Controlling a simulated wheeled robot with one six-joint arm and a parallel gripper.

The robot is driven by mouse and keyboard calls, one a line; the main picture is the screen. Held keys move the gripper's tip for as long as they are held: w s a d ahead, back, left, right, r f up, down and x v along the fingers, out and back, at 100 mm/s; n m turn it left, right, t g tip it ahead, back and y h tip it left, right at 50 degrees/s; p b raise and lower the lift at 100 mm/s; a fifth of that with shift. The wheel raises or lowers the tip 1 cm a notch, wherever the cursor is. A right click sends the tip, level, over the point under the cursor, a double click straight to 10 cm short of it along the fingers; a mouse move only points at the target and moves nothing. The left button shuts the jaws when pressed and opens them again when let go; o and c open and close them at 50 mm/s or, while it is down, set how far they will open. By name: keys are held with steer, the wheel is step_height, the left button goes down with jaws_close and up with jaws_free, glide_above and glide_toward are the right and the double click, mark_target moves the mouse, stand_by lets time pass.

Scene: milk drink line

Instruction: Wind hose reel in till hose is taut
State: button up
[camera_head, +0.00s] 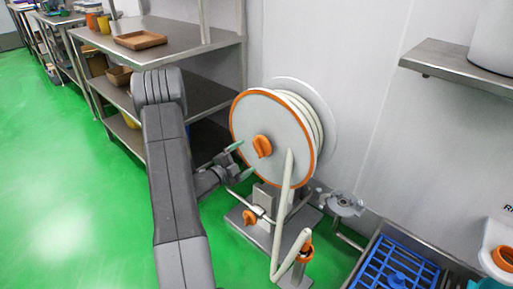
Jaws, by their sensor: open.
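The hose reel (245,113) stands by the white wall, a grey disc with an orange rim and an orange knob (262,146) on its face. The pale hose (286,190) is wound on the drum, hangs down in front of the stand, bends near the floor and rises to an orange-collared fitting (305,250). My gripper (240,162) is open and empty at the left of the disc, its green-tipped fingers left of and below the knob. Whether a fingertip touches the disc is unclear.
A steel shelf table (190,45) with a brown tray (140,40) stands behind my arm. A sink with a blue rack (395,265) is at lower right. A wall shelf (450,62) juts out at upper right. Green floor at left is clear.

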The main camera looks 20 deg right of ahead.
mark_target(256, 150)
steer(key=b+x, duration=0.1)
steer(key=x, duration=0.8)
steer(key=shift+w+d, duration=0.15)
steer(key=shift+d, duration=0.15)
steer(key=shift+c, duration=0.3)
steer(key=c, duration=1)
steer(key=shift+c, duration=0.3)
steer(key=shift+n, duration=0.4)
